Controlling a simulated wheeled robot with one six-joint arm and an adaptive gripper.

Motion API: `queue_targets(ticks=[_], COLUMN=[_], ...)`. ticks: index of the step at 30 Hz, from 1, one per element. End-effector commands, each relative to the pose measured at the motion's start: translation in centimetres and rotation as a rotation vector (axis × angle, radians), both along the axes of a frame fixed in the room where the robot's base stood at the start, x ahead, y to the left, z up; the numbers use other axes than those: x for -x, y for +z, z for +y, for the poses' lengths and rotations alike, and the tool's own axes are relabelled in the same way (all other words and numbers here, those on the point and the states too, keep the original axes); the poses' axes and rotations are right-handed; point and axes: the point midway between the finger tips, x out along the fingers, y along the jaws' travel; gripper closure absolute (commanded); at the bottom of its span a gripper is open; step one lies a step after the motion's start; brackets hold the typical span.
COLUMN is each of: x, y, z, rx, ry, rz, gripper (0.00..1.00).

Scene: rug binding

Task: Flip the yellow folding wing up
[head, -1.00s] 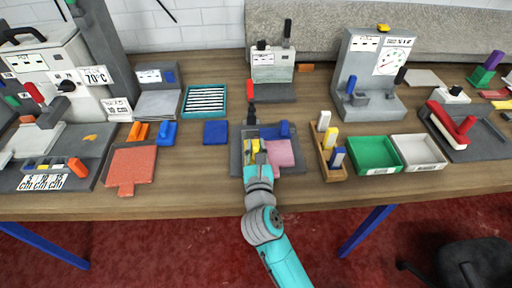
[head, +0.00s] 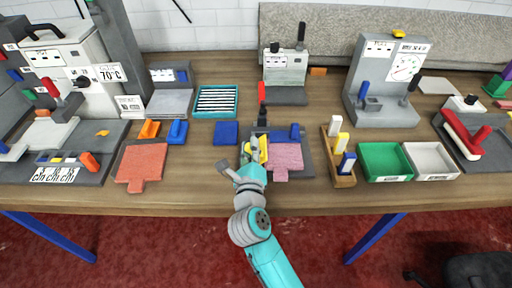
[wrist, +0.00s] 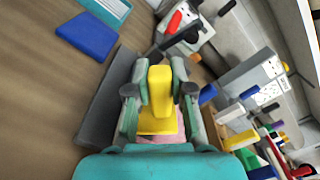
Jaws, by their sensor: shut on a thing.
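The yellow folding wing (wrist: 158,110) stands between the two fingers of my gripper (wrist: 160,78) in the wrist view. The fingers press on it from both sides. In the head view the yellow wing (head: 263,149) shows beside my gripper (head: 252,150), at the left of a pink rug piece (head: 288,156). These are on a dark grey fixture plate (head: 306,166) near the table's front edge. My gripper partly hides the wing's lower part, so its exact angle is hard to tell.
A grey machine with a red-and-black lever (head: 262,95) stands behind the fixture. A blue pad (head: 226,133) lies to the left. A wooden rack (head: 343,181) with upright coloured pieces and a green tray (head: 385,158) stand to the right.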

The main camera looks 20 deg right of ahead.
Motion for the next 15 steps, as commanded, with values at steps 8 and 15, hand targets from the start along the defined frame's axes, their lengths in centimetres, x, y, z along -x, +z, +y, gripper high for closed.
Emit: queue_targets(ticks=[8, 15], x=[-0.5, -0.8], y=[-0.5, -1.2], z=[1.5, 2.5], rx=[0.25, 0.458], ry=[0.002, 0.001], rz=[0.082, 0.15], gripper=[1.0, 1.0])
